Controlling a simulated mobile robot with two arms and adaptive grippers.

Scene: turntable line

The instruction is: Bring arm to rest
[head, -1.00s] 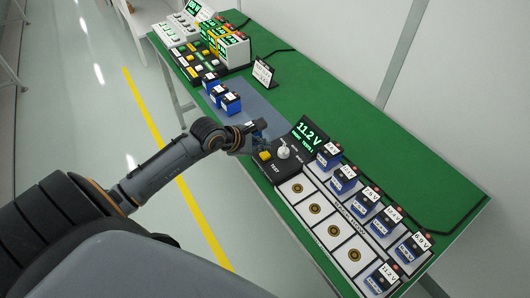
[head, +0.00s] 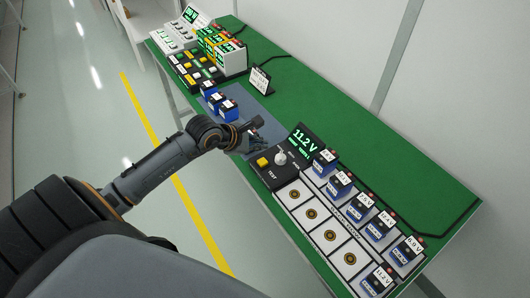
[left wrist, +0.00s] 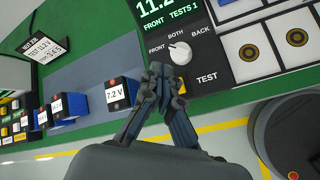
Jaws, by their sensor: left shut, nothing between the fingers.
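My left gripper (head: 254,128) is shut and empty. The tester's screen (head: 306,137) reads 11.2 V. Its yellow button (head: 262,162) and white knob (head: 280,158) are uncovered in the head view. My right gripper is not in these views.
Several blue batteries (head: 228,111) stand on the mat's far end. Labelled batteries (head: 361,207) stand in a row beside white squares with brass discs (head: 311,214). A panel of buttons (head: 193,70) is at the back. The green table (head: 340,110) is clear on the right.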

